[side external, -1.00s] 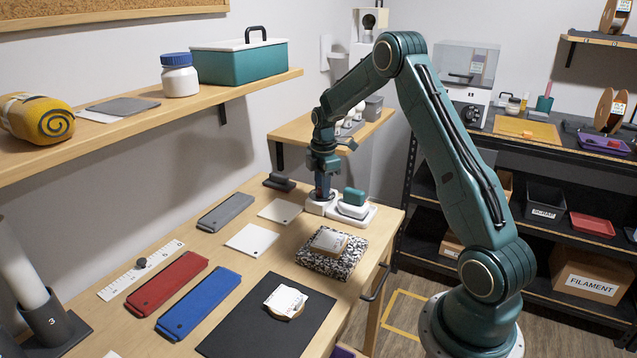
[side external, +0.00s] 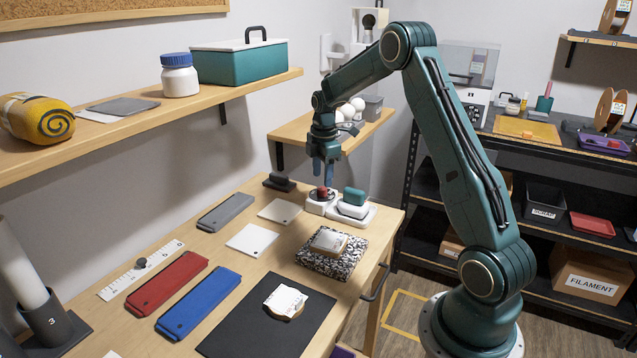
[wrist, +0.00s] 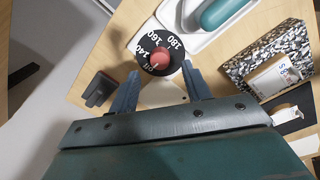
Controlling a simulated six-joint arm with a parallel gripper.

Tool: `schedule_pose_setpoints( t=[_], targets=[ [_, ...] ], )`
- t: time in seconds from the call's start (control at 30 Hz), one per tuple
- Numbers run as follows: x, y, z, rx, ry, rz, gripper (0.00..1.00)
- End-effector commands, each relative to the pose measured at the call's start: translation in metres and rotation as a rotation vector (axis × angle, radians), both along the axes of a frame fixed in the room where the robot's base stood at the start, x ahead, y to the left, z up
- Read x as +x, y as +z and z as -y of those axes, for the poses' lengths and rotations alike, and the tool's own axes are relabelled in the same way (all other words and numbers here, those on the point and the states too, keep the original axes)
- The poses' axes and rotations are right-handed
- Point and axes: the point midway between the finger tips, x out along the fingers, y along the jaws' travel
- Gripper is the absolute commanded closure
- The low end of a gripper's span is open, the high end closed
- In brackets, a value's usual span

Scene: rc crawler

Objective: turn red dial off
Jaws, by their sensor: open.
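The red dial (side external: 322,192) sits on top of a white base (side external: 318,206) at the far end of the table. In the wrist view the red knob (wrist: 160,56) stands at the centre of a black disc (wrist: 148,44) with white numbers, among them 140, 160 and 180. My gripper (side external: 326,182) is above the dial, pointing down. In the wrist view its two fingers (wrist: 160,80) are apart, with nothing between them, and the knob lies just beyond the gap. I cannot read the dial's setting.
A white tray (side external: 358,222) with a teal-handled white tool (side external: 355,203) stands right beside the dial. A black object (side external: 279,182) stands to its left. White tiles (side external: 252,240), a speckled block (side external: 326,262) and coloured bars (side external: 168,284) lie nearer.

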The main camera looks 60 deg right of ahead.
Motion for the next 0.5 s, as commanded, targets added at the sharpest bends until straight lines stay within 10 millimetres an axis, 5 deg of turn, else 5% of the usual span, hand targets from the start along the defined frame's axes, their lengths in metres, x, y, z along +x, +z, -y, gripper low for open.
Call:
schedule_pose_setpoints(
  t=[0.5],
  targets=[
    [-0.002, 0.084, -0.002, -0.003, 0.000, 0.004, 0.52]
  ],
)
